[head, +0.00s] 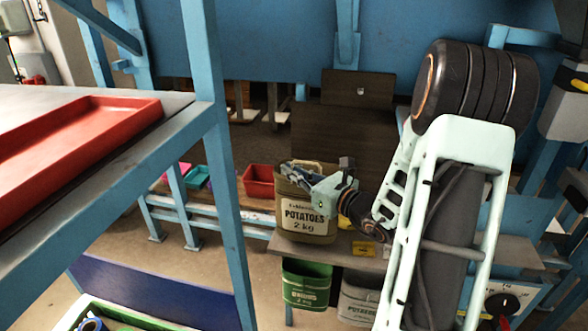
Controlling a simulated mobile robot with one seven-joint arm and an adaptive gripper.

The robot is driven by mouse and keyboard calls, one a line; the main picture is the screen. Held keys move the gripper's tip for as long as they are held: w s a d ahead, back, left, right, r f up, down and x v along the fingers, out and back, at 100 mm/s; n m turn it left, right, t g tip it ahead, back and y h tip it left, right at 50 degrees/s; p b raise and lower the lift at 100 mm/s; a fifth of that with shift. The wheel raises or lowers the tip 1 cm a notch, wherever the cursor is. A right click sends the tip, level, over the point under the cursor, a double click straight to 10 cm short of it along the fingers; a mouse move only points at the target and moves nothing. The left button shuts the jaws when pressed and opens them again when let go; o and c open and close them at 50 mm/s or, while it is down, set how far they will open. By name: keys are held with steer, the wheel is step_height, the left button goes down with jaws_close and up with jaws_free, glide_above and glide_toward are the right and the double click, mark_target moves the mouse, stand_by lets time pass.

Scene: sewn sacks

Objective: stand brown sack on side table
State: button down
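The brown sack (305,222), olive-brown with a pale label reading "POTATOES 2 kg", is upright in the middle of the head view. Its base is at the left end of the side table (345,262), a narrow grey-brown board; whether it rests on it or hangs just above I cannot tell. My gripper (299,174) comes in from the right at the sack's top, its fingers reaching across the upper edge near a tan handle. The fingertips are small and partly lost against the sack, so whether they grip it is unclear.
A green sack (306,287) and a grey sack (357,300) are lower down, below the board. A yellow tag (364,248) lies on the board right of the brown sack. A red tray (75,138) is on the left bench. A red bin (259,182) stands behind.

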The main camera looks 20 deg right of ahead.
mark_target(293, 182)
steer(key=shift+w+f, duration=0.15)
steer(key=shift+f, duration=0.55)
steer(key=shift+w+f, duration=0.1)
steer(key=shift+f, duration=0.65)
steer(key=c, duration=2.5)
jaws_free()
steer(key=shift+s+f, duration=0.15)
steer(key=shift+f, duration=0.15)
steer(key=o, duration=0.3)
steer(key=shift+o, duration=0.2)
steer(key=shift+r, duration=0.1)
steer(key=b+v, duration=0.1)
steer(key=v, duration=1.1)
steer(key=shift+a+r, duration=0.1)
